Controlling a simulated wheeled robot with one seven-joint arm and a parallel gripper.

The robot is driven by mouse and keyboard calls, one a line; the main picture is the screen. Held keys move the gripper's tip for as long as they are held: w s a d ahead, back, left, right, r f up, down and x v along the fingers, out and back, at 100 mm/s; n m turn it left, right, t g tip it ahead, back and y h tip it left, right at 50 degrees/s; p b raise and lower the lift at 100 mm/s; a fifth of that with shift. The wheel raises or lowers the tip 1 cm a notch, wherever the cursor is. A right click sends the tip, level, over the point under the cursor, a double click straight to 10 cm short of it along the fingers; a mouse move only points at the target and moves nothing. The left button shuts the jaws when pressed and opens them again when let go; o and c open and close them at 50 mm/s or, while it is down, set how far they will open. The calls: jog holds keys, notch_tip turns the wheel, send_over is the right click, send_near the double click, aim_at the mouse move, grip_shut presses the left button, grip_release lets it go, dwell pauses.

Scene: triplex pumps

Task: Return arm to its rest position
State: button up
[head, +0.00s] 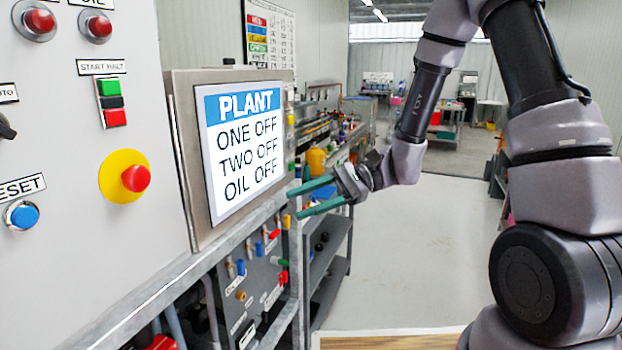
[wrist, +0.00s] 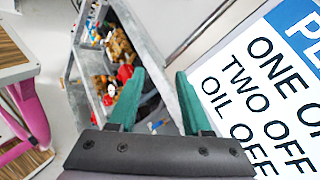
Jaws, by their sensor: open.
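My gripper (head: 312,197) has two green fingers and is open and empty. In the head view it points left, in front of the plant display and close to its lower right edge. My arm reaches in from the right side. In the wrist view the gripper (wrist: 158,88) shows its fingers apart with nothing between them. The plant display (head: 243,147) reads ONE OFF, TWO OFF, OIL OFF. The display also shows at the right of the wrist view (wrist: 262,92).
A grey control panel (head: 75,200) with an emergency stop button (head: 135,178) and other buttons stands at the left. Below the display is a panel with coloured valves (head: 262,285). Shelves (head: 330,255) stand behind the gripper. Open floor (head: 420,260) lies in the middle.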

jog(key=s+d+r+n+t+h, duration=0.1)
jog(key=d+r+t+h, duration=0.5)
jog(key=d, duration=0.7)
jog(key=s+d+r+n+t+h, duration=0.1)
jog(key=s+d+r+t+h, duration=0.1)
jog(key=d+r+t+h, duration=0.4)
jog(key=d+r+t, duration=0.1)
jog(key=d+r, duration=0.4)
jog(key=d, duration=0.2)
jog(key=shift+r+n, duration=0.2)
jog(key=shift+n, duration=0.2)
